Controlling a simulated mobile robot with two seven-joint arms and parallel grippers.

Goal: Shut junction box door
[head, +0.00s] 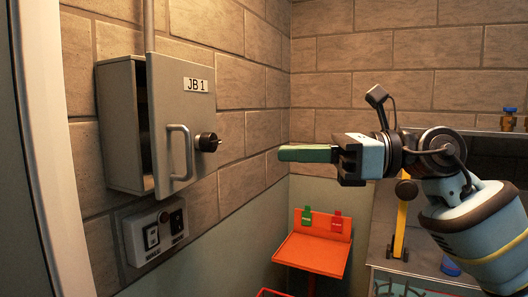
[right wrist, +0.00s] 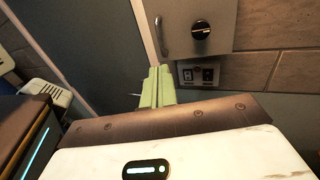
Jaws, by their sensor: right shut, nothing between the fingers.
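The grey junction box (head: 122,125) is fixed to the brick wall at the left in the head view. Its door (head: 200,105), marked "JB 1", stands ajar, with a dark gap between it and the box. The door has a bar handle (head: 188,152) and a dark round knob (head: 207,142). The door also shows at the top of the right wrist view (right wrist: 222,14). My right gripper (head: 281,153) is shut and empty, its green fingers pointing left towards the door, apart from it. The fingers also show in the right wrist view (right wrist: 157,86). My left gripper is not in view.
A switch panel (head: 155,232) is on the wall below the box. An orange stand (head: 312,252) with a green and a red tag is below my right gripper. A bench with a yellow-handled lever (head: 403,215) is at the right. The space between gripper and door looks clear.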

